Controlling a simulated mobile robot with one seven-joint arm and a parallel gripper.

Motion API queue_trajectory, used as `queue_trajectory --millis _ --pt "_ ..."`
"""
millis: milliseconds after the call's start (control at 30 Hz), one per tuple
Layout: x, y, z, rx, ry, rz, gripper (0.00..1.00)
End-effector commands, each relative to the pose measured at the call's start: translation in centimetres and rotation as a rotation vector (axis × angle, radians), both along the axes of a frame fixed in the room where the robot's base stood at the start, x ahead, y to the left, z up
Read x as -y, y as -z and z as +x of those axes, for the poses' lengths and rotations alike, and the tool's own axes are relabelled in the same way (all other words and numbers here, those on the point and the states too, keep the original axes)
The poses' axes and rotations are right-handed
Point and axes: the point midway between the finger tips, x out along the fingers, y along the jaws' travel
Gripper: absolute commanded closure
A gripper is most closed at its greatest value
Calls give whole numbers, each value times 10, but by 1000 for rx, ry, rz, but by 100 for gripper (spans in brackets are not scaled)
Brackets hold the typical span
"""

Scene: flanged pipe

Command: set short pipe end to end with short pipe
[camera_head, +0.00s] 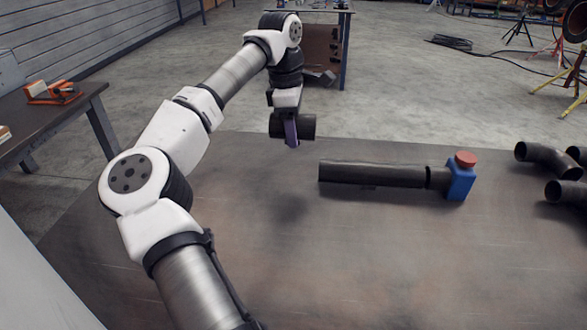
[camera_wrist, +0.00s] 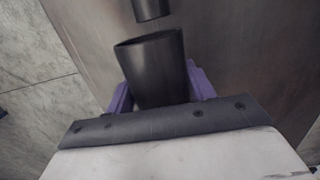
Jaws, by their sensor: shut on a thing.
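My gripper (camera_head: 291,132), with purple fingers, is shut on a dark short pipe (camera_head: 308,127) and holds it above the table, toward its far side. In the wrist view the held pipe (camera_wrist: 155,65) lies between the purple fingers, its open end facing the top of the picture. A second dark pipe (camera_head: 370,174) lies on the table to the right of and below the gripper in the head view. A dark pipe end (camera_wrist: 150,8) shows at the top of the wrist view, with a gap between it and the held pipe.
A blue valve-like block (camera_head: 461,183) with a red knob (camera_head: 465,158) stands at the right end of the lying pipe. Dark curved pipes (camera_head: 545,157) lie at the table's right edge. The near middle of the brown table (camera_head: 350,270) is clear.

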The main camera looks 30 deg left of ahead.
Motion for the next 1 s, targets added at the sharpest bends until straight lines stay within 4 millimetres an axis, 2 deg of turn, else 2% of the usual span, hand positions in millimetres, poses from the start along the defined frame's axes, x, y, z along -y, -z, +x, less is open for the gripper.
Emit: queue_trajectory --millis 100,300,533,767,1000 --pt "0 31 -1 0 2 -3 85" --pt "0 65 0 1 1 0 85" --pt "0 82 0 1 1 -2 85" --pt "0 113 0 3 1 -1 85" --pt "0 116 0 3 1 1 85"
